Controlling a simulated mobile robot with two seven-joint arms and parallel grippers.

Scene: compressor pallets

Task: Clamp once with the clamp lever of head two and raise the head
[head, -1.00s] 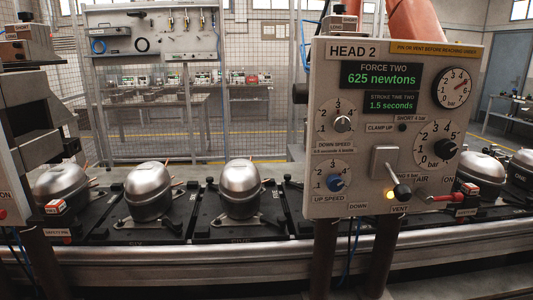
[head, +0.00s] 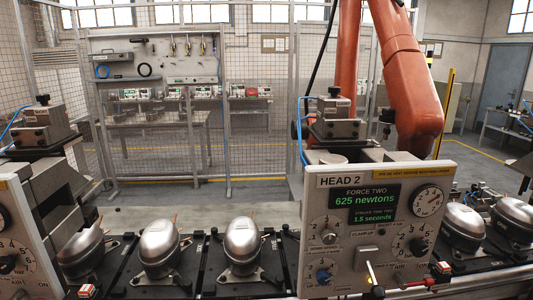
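The head two panel (head: 338,205) stands right of centre in the head view, with green displays reading 625 newtons and 1.5 seconds. Its black-knobbed lever (head: 377,292) sticks out low on the panel, below a pale plate (head: 367,257); its exact position is hard to tell. Clamp lettering is small, near the panel's middle. The grey head block (head: 335,118) shows above and behind the panel. Silver compressors (head: 242,245) sit on black pallets (head: 210,272) left of the panel. Neither gripper is in view.
A red-handled valve (head: 440,270) projects at the panel's lower right. Another grey head and panel (head: 25,235) stand at the left edge. An orange robot arm (head: 405,85) rises behind head two. A mesh fence (head: 255,130) closes the back.

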